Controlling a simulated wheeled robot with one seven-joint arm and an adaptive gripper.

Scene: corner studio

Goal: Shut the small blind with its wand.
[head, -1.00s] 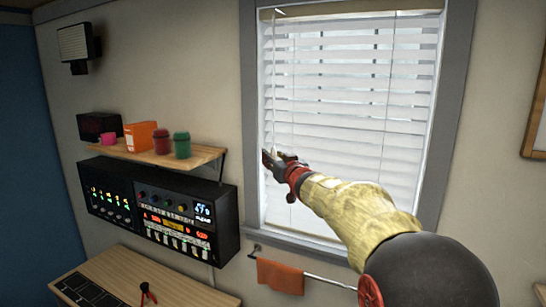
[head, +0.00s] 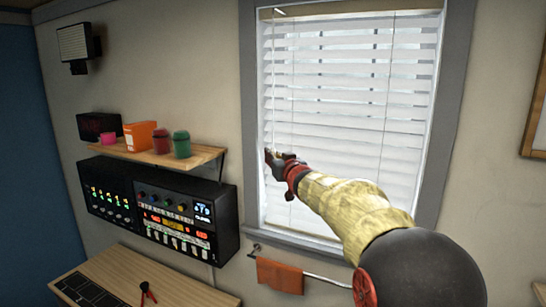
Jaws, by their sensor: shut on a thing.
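The small white blind (head: 345,100) hangs in the grey-framed window, its slats partly tilted with bright gaps between the upper ones. Its thin wand (head: 273,80) hangs from the head rail near the blind's left side. My gripper (head: 271,157) is at the lower part of the wand, in front of the blind's left edge, and is shut on it. The gripper's own fingers hide the grasped stretch of the wand.
To the left, a wooden shelf (head: 205,155) holds cups and an orange box (head: 140,136). Black rack units (head: 175,215) are below it. An orange towel (head: 280,276) hangs on a rail under the window. A desk (head: 185,291) with red pliers (head: 147,293) is at lower left.

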